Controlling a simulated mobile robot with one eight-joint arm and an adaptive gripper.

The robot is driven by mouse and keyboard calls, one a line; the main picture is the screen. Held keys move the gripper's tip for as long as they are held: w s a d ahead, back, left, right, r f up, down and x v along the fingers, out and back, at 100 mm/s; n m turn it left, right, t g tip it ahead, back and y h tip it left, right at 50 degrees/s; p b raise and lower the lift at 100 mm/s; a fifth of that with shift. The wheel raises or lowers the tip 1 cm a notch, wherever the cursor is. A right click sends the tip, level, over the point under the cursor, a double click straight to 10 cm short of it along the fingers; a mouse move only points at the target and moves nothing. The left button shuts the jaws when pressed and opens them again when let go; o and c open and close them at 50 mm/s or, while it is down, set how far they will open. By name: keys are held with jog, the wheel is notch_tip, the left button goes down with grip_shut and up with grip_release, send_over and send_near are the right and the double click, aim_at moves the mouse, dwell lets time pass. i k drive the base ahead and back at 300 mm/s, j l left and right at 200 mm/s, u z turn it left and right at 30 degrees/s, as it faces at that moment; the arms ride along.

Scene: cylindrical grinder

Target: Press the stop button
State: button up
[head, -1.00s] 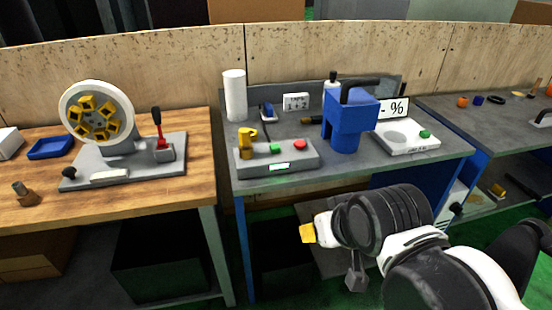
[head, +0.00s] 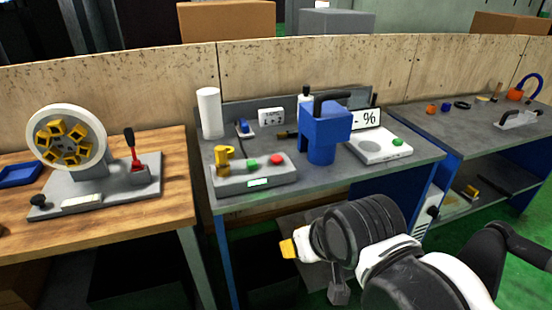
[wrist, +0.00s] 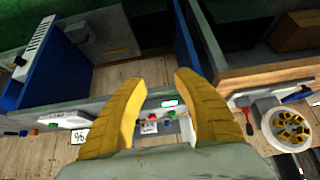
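A grey control box (head: 253,180) stands at the front of the grey workbench, left of the blue machine. On its top are a red button (head: 277,160) at the right, a green button (head: 253,163) in the middle and a yellow fitting (head: 223,158) at the left. Nothing touches the red button. My gripper (head: 289,248) is in front of the bench and lower than its top in the head view, apart from the box. In the wrist view, its two yellow fingers (wrist: 162,80) are spread with nothing between them. The bench shows there upside down.
A blue machine (head: 322,135) with a black handle and a white device with a green button (head: 397,142) stand right of the box. A white cylinder (head: 209,112) stands behind it. A wooden table (head: 120,215) with a wheel fixture (head: 67,138) is at left.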

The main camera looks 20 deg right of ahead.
aim_at(277, 160)
jog(key=i+j, duration=0.3)
jog(key=i+j+z, duration=0.1)
jog(key=i+j, duration=0.2)
jog(key=j, duration=0.25)
jog(key=i+j+z, duration=0.1)
jog(key=i+j, duration=0.2)
jog(key=j, duration=0.15)
